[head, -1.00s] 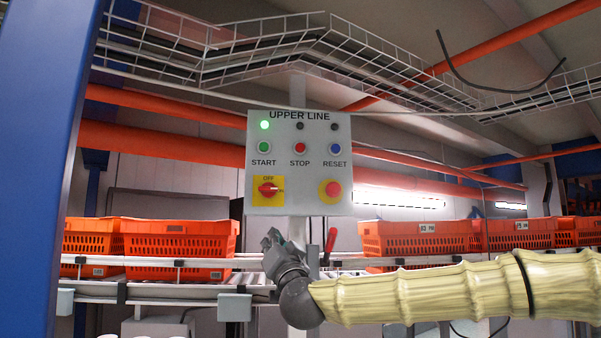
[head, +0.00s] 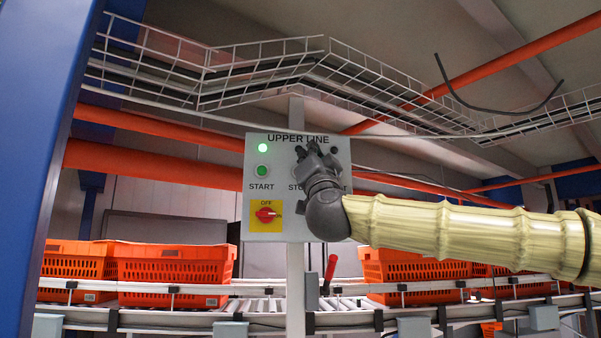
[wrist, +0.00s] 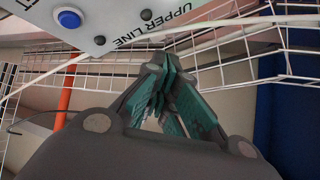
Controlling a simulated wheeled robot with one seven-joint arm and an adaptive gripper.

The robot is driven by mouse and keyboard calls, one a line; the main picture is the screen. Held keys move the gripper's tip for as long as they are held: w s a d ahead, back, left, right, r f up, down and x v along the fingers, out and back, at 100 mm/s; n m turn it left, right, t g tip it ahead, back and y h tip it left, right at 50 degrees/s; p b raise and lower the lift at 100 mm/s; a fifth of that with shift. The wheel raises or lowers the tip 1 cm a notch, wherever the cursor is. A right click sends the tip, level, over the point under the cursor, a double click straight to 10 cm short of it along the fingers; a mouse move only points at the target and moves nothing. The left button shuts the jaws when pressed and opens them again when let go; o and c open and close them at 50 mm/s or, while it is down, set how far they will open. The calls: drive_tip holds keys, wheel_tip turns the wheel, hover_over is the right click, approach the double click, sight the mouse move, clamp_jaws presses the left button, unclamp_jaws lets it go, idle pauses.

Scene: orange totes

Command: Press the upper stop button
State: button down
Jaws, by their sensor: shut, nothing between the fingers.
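The grey UPPER LINE control panel (head: 263,221) hangs on a post in the head view. Its green START button (head: 262,171) and a lit green lamp (head: 262,148) show at its left. The stop button is hidden behind my gripper (head: 313,150); only part of the STOP label shows. My gripper is shut and empty in front of the panel's upper right half. The wrist view shows the closed fingers (wrist: 160,68), with the panel (wrist: 118,14) and its blue reset button (wrist: 68,18) beyond. I cannot tell whether the fingertips touch the panel.
A red OFF switch on a yellow plate (head: 265,214) sits low on the panel. Orange totes (head: 175,268) stand on a roller conveyor (head: 255,306) behind. A red lever (head: 330,270) rises below the panel. A wire cable tray (head: 265,75) runs overhead.

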drive_tip(key=shift+w, duration=0.1)
drive_tip(key=w+p, duration=0.3)
drive_tip(key=w, duration=0.5)
drive_tip(key=shift+w+a+p, duration=0.3)
drive_tip(key=shift+a, duration=0.15)
drive_tip(key=shift+w, duration=0.15)
idle(1.3)
drive_tip(key=shift+w+a, duration=0.1)
drive_tip(key=shift+w, duration=0.15)
drive_tip(key=shift+w, duration=0.45)
idle(0.9)
drive_tip(key=shift+s, duration=0.1)
drive_tip(key=shift+s+b, duration=0.75)
drive_tip(key=shift+s, duration=0.05)
